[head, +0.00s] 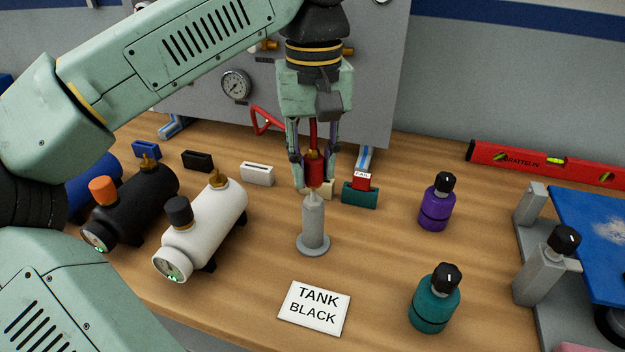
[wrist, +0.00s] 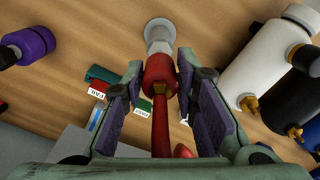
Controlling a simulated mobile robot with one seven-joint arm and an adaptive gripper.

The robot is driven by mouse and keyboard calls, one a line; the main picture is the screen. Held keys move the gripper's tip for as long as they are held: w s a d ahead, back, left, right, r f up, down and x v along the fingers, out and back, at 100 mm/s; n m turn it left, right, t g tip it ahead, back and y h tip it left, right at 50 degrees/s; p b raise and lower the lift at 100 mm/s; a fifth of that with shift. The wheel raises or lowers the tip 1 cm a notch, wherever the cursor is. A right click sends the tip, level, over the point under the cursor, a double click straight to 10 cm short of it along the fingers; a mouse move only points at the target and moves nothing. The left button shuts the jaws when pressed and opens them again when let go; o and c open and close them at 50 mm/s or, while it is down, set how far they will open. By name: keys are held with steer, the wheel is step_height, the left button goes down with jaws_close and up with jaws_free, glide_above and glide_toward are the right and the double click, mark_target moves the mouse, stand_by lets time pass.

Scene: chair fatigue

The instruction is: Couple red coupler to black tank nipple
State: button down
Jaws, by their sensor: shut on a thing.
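My gripper (head: 315,180) is shut on the red coupler (head: 313,167), which points down with a red hose rising behind it. In the wrist view the coupler (wrist: 160,72) sits between the purple-padded fingers. Its lower end is at the top of a grey post (head: 313,225); I cannot tell whether it is seated on it or just above. The black tank (head: 148,203) lies at the left with an orange knob (head: 103,190) and a brass nipple (head: 157,170) on top. In the wrist view the black tank (wrist: 293,103) is at the right, its nipple (wrist: 294,132) free.
A white tank (head: 208,228) with its own brass nipple (head: 217,180) stands between the black tank and the post. A "TANK BLACK" card (head: 314,308) lies in front. Purple (head: 436,205) and teal (head: 433,305) bottles stand right. A panel with a gauge (head: 236,84) is behind.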

mark_target(313, 148)
steer(key=shift+r+p, duration=1.9)
steer(key=shift+r, duration=0.2)
steer(key=shift+f, duration=0.1)
